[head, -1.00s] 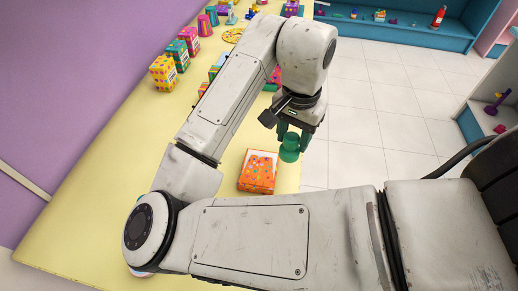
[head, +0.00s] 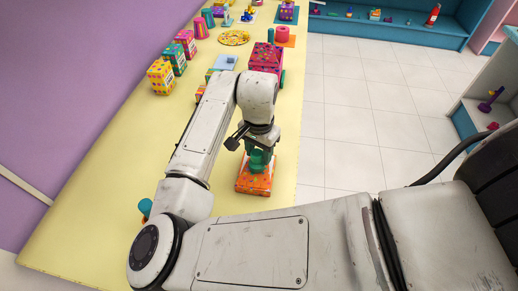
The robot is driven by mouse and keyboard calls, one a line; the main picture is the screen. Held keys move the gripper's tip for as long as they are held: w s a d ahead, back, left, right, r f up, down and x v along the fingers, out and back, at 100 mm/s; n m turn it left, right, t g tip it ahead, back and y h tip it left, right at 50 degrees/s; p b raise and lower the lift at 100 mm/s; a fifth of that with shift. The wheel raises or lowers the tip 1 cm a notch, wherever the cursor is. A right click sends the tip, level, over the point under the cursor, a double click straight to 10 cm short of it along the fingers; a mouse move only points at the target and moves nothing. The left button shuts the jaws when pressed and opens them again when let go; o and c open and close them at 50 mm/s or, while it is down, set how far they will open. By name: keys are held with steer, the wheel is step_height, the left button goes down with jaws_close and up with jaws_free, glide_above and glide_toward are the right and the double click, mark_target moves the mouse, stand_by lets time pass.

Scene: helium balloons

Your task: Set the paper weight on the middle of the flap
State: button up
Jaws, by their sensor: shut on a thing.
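The paper weight (head: 257,168) is a green, rounded piece in my gripper (head: 259,158). My gripper points down with its green fingers shut on the weight. Both are over the orange spotted box (head: 253,188) near the table's right edge. The box's top, where the flap lies, is partly hidden by the gripper and weight. I cannot tell whether the weight touches the flap or hangs just above it.
The yellow table (head: 90,220) runs away from me along a purple wall. A pink spotted box (head: 265,57) stands beyond my gripper. Several patterned boxes line the left, with a yellow plate (head: 234,38) farther back. White floor lies right of the table.

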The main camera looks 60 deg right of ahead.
mark_target(259, 150)
steer(key=shift+f, duration=0.1)
steer(key=o, duration=1.3)
step_height(259, 150, up, 12)
steer(key=shift+r+b, duration=0.15)
steer(key=shift+b, duration=0.8)
